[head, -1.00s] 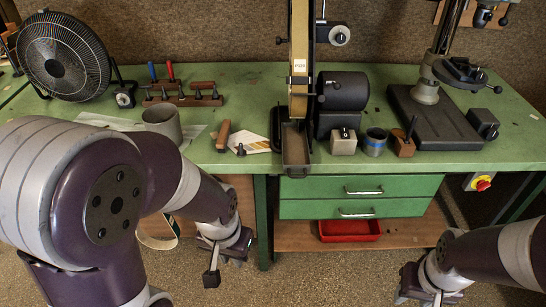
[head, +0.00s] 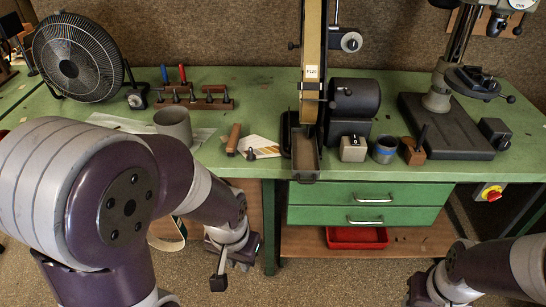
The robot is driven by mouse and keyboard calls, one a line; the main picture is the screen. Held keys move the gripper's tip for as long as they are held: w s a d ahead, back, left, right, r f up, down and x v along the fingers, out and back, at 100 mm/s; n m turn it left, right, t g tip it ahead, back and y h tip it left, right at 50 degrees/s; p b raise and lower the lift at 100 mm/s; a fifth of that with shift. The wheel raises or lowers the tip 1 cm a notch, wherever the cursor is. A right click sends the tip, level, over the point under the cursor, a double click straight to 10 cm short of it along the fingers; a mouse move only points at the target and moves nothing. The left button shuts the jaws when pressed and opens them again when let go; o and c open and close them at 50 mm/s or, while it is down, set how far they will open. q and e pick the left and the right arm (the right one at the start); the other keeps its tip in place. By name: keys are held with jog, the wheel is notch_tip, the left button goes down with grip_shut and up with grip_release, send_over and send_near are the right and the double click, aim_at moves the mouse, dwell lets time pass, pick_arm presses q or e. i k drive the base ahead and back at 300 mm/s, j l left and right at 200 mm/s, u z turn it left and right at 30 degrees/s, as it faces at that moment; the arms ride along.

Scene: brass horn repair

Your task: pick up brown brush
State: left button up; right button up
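A long brown piece (head: 233,138), which looks like the brown brush, lies on the green bench top (head: 215,160) left of the belt grinder. It is small here, and bristles cannot be made out. My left gripper (head: 231,273) hangs below and in front of the bench edge, apart from the brown piece. Its fingers look spread, with nothing between them. My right gripper (head: 424,297) is at the bottom right, low in front of the bench and partly cut off by the frame edge, so its fingers cannot be read.
A grey cup (head: 174,123) stands left of the brown piece, and a pale card (head: 264,146) lies right of it. The belt grinder (head: 352,97) stands mid-bench. A fan (head: 77,57) and a tool rack (head: 195,103) are further back. Green drawers (head: 365,194) sit under the bench.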

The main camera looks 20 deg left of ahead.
aim_at(234, 138)
jog(key=i+j+u, duration=0.1)
jog(key=u, duration=0.3)
jog(key=i+j+u, duration=0.15)
jog(key=u, duration=0.25)
jog(key=i+u, duration=0.15)
jog(key=u, duration=0.2)
jog(key=i+j+u, duration=0.1)
jog(key=u, duration=0.3)
jog(key=i+l, duration=0.1)
jog(key=i, duration=0.7)
